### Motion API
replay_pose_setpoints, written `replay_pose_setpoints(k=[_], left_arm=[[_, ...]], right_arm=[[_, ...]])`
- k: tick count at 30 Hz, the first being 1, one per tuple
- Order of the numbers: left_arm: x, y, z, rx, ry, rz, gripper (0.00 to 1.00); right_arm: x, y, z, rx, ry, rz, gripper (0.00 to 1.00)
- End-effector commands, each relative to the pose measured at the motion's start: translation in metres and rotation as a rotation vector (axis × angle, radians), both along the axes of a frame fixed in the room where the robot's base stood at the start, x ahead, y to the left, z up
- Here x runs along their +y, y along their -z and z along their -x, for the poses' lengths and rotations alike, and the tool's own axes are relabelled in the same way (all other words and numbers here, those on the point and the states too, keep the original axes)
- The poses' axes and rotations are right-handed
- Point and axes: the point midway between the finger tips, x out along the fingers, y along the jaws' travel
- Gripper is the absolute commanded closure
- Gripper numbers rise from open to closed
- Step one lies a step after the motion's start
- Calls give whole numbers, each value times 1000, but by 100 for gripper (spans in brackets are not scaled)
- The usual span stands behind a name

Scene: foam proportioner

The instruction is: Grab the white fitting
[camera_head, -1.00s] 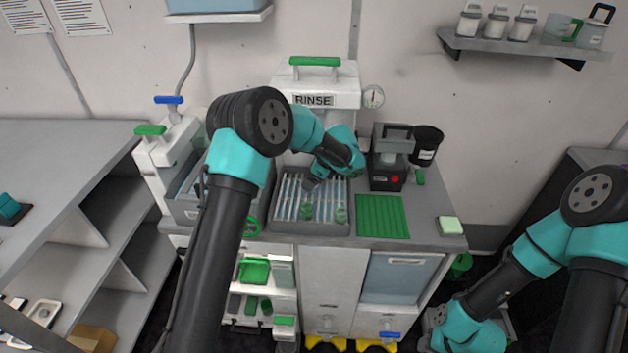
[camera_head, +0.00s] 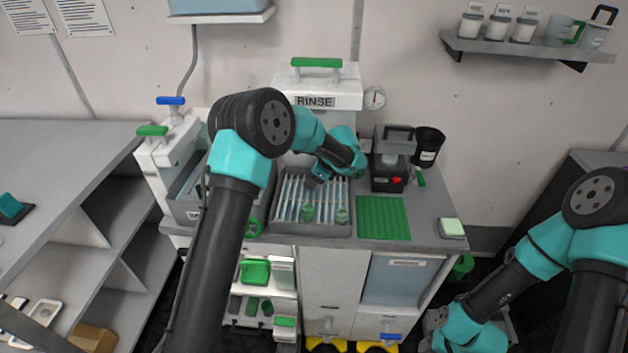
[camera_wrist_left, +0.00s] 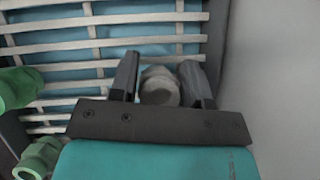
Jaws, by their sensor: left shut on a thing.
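The white fitting (camera_wrist_left: 160,87) shows in the left wrist view as a small pale rounded piece between the two dark fingers of my left gripper (camera_wrist_left: 163,75). The gripper is shut on it, over the slatted rack near its side wall. In the head view my left gripper (camera_head: 318,178) is at the back of the rack tray (camera_head: 312,229), and the fitting is hidden there. My right gripper (camera_head: 470,330) is low at the right, beside the counter; its fingers are not clear.
Two green fittings (camera_head: 307,213) (camera_head: 342,215) stand at the rack's front. A green ribbed mat (camera_head: 383,218) lies to the right, with a black device (camera_head: 387,178) behind it. A rinse unit (camera_head: 318,88) stands behind the rack. A pale green sponge (camera_head: 451,227) lies at the counter's right.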

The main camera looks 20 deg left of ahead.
Motion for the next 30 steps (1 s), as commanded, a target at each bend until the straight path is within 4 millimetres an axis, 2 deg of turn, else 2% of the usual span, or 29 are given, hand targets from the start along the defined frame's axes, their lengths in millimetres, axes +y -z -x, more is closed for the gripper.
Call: replay_pose_setpoints(k=[5, 12, 17, 24, 30], left_arm=[[0, -9, 0, -1, 0, 0, 83], [-5, -37, 0, -1, 3, 0, 83], [-41, -34, 0, 0, 4, 0, 83], [-105, -34, 0, -1, 5, 0, 83], [-150, -35, 1, -2, 3, 0, 83]], right_arm=[[0, 0, 0, 0, 0, 0, 57], [0, 0, 0, 0, 0, 0, 57], [0, 0, 0, 0, 0, 0, 57], [0, 0, 0, 0, 0, 0, 57], [0, 0, 0, 0, 0, 0, 57]])
